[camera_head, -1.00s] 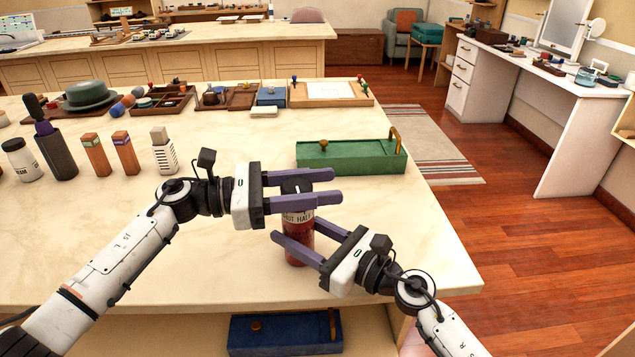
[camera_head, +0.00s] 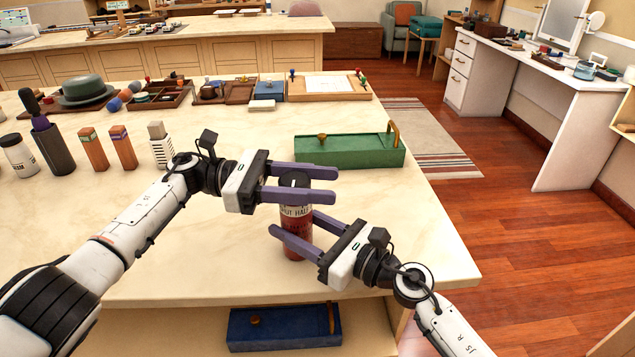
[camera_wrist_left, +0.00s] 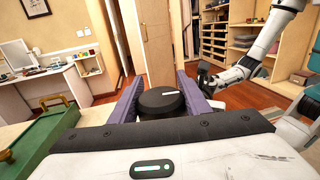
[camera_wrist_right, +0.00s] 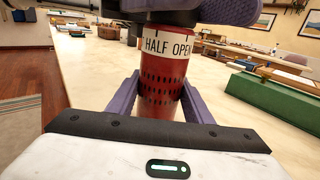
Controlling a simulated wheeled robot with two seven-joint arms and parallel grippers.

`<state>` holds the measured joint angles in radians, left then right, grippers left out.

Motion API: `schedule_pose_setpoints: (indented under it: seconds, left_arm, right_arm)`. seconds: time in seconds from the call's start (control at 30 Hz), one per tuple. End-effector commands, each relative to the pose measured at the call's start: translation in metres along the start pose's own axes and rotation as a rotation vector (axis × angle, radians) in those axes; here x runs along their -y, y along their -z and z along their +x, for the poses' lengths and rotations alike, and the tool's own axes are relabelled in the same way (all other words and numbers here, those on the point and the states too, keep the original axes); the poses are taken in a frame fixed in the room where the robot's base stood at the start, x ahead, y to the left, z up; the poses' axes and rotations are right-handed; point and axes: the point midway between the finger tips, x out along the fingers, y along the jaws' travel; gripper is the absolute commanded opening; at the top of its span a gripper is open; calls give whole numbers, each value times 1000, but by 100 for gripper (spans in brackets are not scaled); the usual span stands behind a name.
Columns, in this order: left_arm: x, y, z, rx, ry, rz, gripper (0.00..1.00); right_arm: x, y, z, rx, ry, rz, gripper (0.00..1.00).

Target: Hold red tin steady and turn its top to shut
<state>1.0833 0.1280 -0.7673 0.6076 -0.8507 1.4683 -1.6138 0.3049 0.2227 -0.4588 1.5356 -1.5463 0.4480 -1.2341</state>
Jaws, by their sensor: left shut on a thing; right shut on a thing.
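The red tin (camera_head: 297,240) stands upright on the pale tabletop near its front edge. It has a white printed band (camera_wrist_right: 167,43), which reads "HALF OPEN" in the right wrist view and "SHUT HALF" in the head view. Its round black top (camera_wrist_left: 162,103) bears a short white mark. My left gripper (camera_head: 336,184) is shut on the top, one finger on each side. My right gripper (camera_head: 296,223) is shut on the tin's red body below the band; its fingers also flank it in the right wrist view (camera_wrist_right: 160,85). The mark's alignment with the band's words cannot be told.
A green box (camera_head: 350,152) with a wooden knob and handle lies behind the grippers. Several bottles and blocks (camera_head: 92,148) stand at the left. Trays (camera_head: 330,88) line the back. A blue box (camera_head: 285,328) sits below the tabletop. The table's middle is clear.

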Motion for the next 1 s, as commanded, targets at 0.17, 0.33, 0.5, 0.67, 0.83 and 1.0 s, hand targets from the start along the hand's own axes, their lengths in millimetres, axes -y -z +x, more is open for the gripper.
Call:
schedule_pose_setpoints:
  seconds: [0.17, 0.33, 0.5, 0.67, 0.83, 1.0]
  left_arm:
    - [0, 0, 1, -1, 0, -1, 44]
    - [0, 0, 1, 0, 0, -1, 62]
    - [0, 0, 0, 0, 0, -1, 62]
    - [0, 0, -8, 0, -2, -2, 62]
    - [-1, 0, -36, -1, -5, -1, 62]
    - [-1, 0, -61, 0, -2, -1, 62]
  right_arm:
    - [-3, 0, 1, -1, -6, 0, 18]
    - [-2, 0, 0, -1, -4, 1, 18]
    - [-1, 0, 0, -1, -2, 1, 18]
    - [0, 0, 0, -1, 0, 1, 18]
    - [0, 0, 0, -1, 1, 1, 18]
    - [1, 0, 0, -1, 2, 1, 18]
